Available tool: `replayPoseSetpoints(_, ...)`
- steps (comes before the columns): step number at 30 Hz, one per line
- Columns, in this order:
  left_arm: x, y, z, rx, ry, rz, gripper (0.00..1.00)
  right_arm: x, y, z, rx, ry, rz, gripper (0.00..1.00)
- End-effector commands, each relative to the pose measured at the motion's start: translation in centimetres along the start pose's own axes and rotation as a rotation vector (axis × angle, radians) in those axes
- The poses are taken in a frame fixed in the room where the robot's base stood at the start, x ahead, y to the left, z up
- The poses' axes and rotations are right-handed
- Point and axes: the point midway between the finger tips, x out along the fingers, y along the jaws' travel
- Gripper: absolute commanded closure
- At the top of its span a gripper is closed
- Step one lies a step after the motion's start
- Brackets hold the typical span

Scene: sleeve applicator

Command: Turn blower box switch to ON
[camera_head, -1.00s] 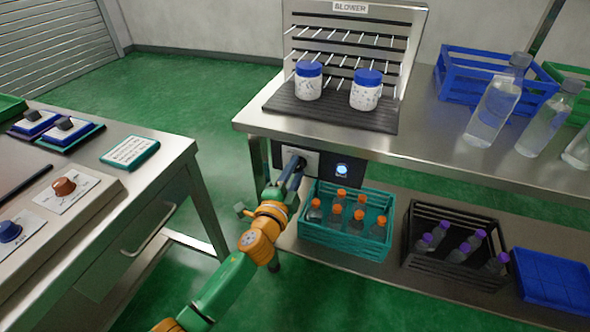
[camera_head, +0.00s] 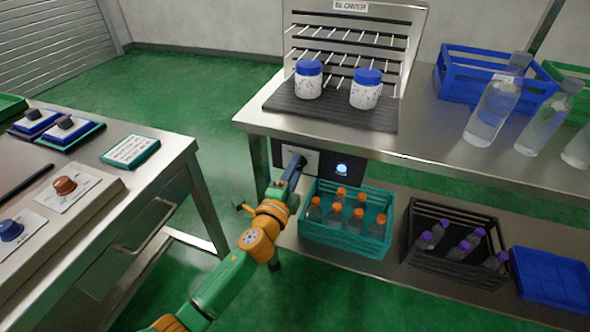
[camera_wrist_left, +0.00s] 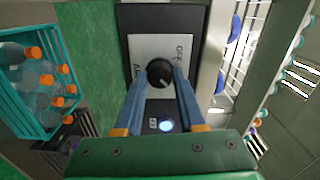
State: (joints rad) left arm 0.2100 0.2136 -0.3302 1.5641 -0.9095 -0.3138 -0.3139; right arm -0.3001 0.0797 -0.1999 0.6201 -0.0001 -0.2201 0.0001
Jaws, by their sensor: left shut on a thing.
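The blower box (camera_head: 318,166) hangs under the front edge of the steel table, below the blower rack. It has a pale label plate and a lit blue-white lamp (camera_head: 341,169), which also shows in the left wrist view (camera_wrist_left: 166,126). The black knob switch (camera_wrist_left: 160,73) sits on the plate with its pointer line tilted. My left gripper (camera_head: 298,162) reaches the plate from the front, and in the left wrist view its two blue fingers (camera_wrist_left: 160,80) are shut around the knob. In the head view the knob is hidden by the gripper. My right gripper is out of view.
Two white jars with blue lids (camera_head: 366,88) stand on the dark mat above the box. A teal crate of orange-capped bottles (camera_head: 345,240) stands on the lower shelf, just right of my left arm. A steel workbench (camera_head: 165,155) is on the left, with open green floor between.

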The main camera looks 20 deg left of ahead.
Motion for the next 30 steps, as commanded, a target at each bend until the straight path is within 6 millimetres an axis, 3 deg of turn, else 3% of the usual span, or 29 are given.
replayPoseSetpoints(1, 0.0, 0.1, 0.0, 0.002, 0.0, 0.002, 1.0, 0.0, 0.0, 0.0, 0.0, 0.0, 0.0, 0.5)
replayPoseSetpoints(2, 0.0, 0.1, 0.0, 0.002, 0.0, 0.002, 0.58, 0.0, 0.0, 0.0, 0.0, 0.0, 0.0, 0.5)
replayPoseSetpoints(5, 0.0, 0.1, 0.0, 0.001, 0.0, 0.002, 0.31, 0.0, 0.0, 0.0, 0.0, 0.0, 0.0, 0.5)
replayPoseSetpoints(15, -0.4, 0.1, 0.0, 0.0, 0.0, 0.001, 0.31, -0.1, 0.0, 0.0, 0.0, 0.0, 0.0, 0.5)
replayPoseSetpoints(24, -5.8, 0.2, 0.0, -0.001, 0.0, 0.005, 0.31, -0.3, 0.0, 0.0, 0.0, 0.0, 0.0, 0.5)
replayPoseSetpoints(30, -7.2, 0.0, 0.0, 0.001, 0.0, 0.001, 0.31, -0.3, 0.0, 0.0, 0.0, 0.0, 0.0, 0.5)
